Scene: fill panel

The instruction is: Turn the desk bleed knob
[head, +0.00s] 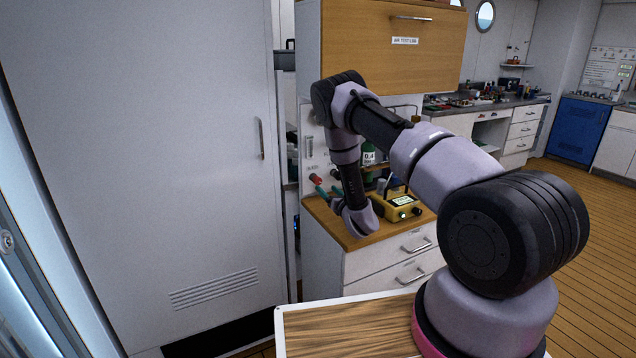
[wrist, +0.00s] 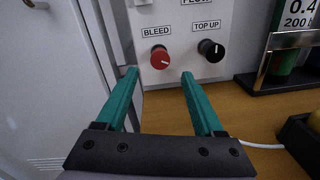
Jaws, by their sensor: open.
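The desk bleed knob (wrist: 160,57) is red with a pale pointer mark, on the white panel (wrist: 185,20) under a label reading BLEED. It also shows small in the head view (head: 316,178). My gripper (wrist: 159,73) is open, with its teal fingers pointing at the panel. In the wrist view the knob shows between and just beyond the fingertips. I see no contact between fingers and knob. In the head view my gripper (head: 327,190) is beside the panel, partly hidden by my arm.
A black TOP UP knob (wrist: 211,50) sits right of the red one. A gas bottle (wrist: 288,50) stands in a rack at right. A yellow device (head: 397,205) sits on the wooden desk (head: 350,240). A tall white door (head: 150,150) stands close at left.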

